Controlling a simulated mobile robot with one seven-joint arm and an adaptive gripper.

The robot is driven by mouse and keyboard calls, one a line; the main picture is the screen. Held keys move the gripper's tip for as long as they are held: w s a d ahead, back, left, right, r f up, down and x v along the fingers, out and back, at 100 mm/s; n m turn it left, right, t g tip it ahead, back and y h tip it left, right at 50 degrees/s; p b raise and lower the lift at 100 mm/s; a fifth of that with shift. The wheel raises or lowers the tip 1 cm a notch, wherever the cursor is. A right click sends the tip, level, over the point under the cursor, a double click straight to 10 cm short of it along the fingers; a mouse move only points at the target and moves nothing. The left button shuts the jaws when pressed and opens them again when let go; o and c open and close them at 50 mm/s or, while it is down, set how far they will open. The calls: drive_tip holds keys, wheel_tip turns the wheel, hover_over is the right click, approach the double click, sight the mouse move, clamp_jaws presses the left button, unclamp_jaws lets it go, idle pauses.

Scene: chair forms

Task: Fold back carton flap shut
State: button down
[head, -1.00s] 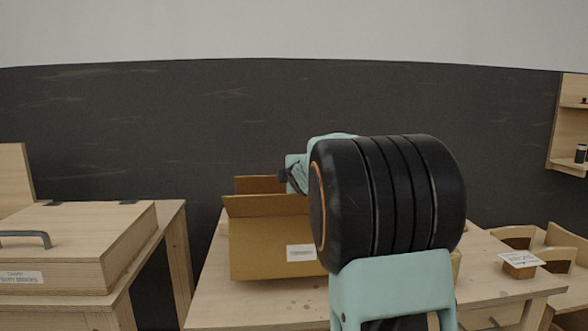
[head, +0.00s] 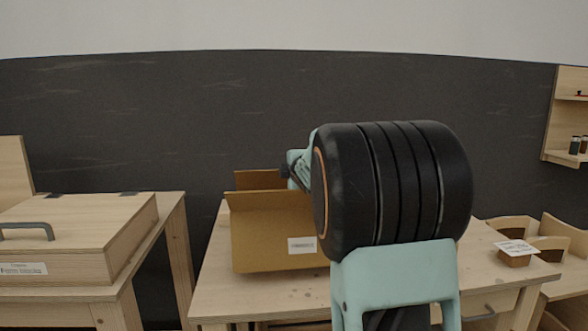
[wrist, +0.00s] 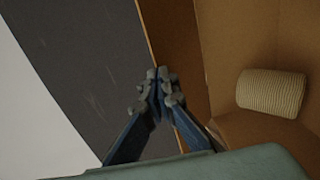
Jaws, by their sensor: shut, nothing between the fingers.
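The cardboard carton (head: 265,240) stands on the wooden table, its right part hidden behind my arm in the head view. Its back flap (head: 258,180) stands up behind the front flap (head: 262,200). In the wrist view, the carton's inside wall (wrist: 235,50) and a brown flap (wrist: 177,60) show. My gripper (wrist: 158,82) is shut and empty, its fingertips by the flap's outer edge. Whether they touch it I cannot tell. In the head view my gripper is mostly hidden by my arm. A ribbed pale roll (wrist: 270,92) lies inside the carton.
A wooden lidded box (head: 75,235) with a dark handle sits on another table at left. A card on a small block (head: 515,250) and wooden chair forms (head: 565,240) are at right. The wooden tabletop (head: 240,295) is clear in front of the carton.

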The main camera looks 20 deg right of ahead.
drive_tip(key=shift+g, duration=0.5)
drive_tip(key=f, duration=0.5)
drive_tip(key=shift+s+a+f+b, duration=0.15)
drive_tip(key=shift+s+f+b, duration=0.15)
drive_tip(key=shift+s+f, duration=0.1)
drive_tip(key=c, duration=2.2)
unclamp_jaws()
drive_tip(key=shift+w+d+f, duration=0.25)
drive_tip(key=shift+w+f, duration=0.15)
drive_tip(key=shift+w, duration=0.15)
drive_tip(key=o, duration=1.1)
drive_tip(key=shift+r, duration=0.25)
drive_tip(key=shift+c, duration=0.2)
drive_tip(key=o, duration=1.1)
drive_tip(key=shift+d+p, duration=0.1)
drive_tip(key=shift+p, duration=0.2)
drive_tip(key=shift+o, duration=0.2)
